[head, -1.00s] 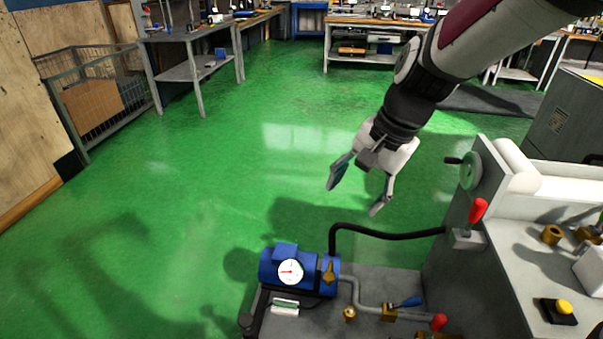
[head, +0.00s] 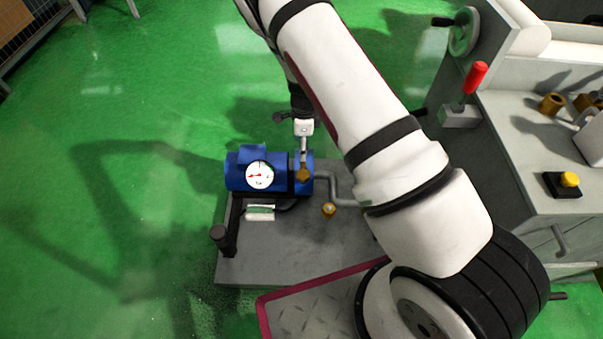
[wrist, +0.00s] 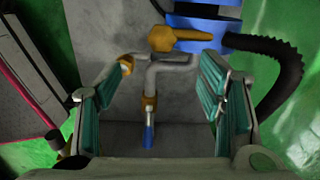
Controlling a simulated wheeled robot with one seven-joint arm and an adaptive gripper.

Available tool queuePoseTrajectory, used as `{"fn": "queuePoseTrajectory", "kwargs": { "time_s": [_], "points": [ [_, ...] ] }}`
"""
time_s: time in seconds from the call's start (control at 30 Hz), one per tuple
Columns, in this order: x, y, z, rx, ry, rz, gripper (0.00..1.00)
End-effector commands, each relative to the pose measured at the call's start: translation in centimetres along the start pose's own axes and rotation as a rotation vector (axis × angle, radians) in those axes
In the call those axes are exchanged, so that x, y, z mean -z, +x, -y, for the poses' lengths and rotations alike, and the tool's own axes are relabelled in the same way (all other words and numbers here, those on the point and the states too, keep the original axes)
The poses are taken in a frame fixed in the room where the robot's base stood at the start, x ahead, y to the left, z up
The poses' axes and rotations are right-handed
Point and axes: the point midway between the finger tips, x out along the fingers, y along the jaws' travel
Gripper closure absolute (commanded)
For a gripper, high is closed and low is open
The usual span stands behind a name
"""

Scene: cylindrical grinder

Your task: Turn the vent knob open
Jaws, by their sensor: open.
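A brass knob with a lever-like handle (head: 303,174) sits on the right end of the blue pump (head: 238,172). I take it for the vent knob, though no label shows. In the wrist view the brass knob (wrist: 175,40) lies ahead of the fingers, between their lines, its handle pointing right. My gripper (head: 304,150) is just above and behind it in the head view. In the wrist view my gripper (wrist: 158,75) is open, with teal pads wide apart and nothing between them. I cannot tell whether a finger touches the knob.
A small brass fitting (head: 329,210) stands beside the pipe. A black hose (wrist: 285,80) curves right of the pump. The grinder with a red lever (head: 475,77) stands right.

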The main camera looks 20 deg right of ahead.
Motion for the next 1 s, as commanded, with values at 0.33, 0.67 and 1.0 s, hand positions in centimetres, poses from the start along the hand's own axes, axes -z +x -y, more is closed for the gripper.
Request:
{"fn": "queuePoseTrajectory", "kwargs": {
  "time_s": [0.33, 0.67, 1.0],
  "points": [
    [0.6, 4.4, 0.1, -0.001, 0.045, -0.025, 0.38],
    [0.8, 10.8, 0.0, -0.002, 0.042, -0.025, 0.38],
    [0.9, 15.7, 0.0, -0.001, 0.041, -0.024, 0.38]
  ]
}}
